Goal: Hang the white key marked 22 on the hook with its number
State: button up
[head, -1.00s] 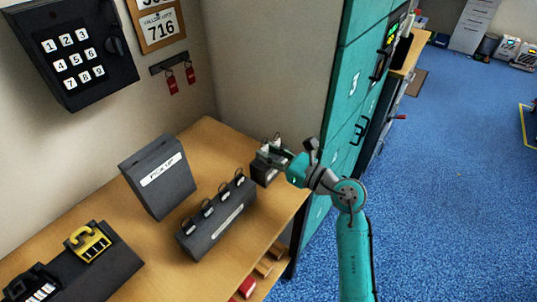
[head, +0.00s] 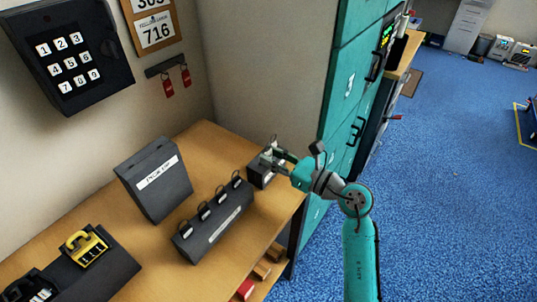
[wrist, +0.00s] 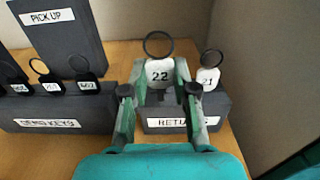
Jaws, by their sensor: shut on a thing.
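The white key marked 22 (wrist: 160,73) has a black ring on top and stands upright at a small dark block with a partly covered white label (wrist: 155,122). My gripper (wrist: 161,82) is shut on this key, one finger on each side. I cannot tell whether the key's lower end is still in the block. In the head view my gripper (head: 271,154) is at the same dark block (head: 260,175) on the table's right end, and the key is small there. A hook rail (head: 165,66) with two red tags is on the wall; no hook numbers are readable.
A white key marked 21 (wrist: 208,78) stands close to the right finger. A long dark rack of keys (head: 213,223) and a pick-up box (head: 155,180) stand to the left. Teal lockers (head: 345,90) rise at the right. A black number-key box (head: 68,57) hangs on the wall.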

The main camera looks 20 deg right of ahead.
jog(key=v, duration=0.6)
jog(key=shift+s, duration=0.15)
dwell(0.6)
jog(key=shift+d, duration=0.1)
dwell(1.1)
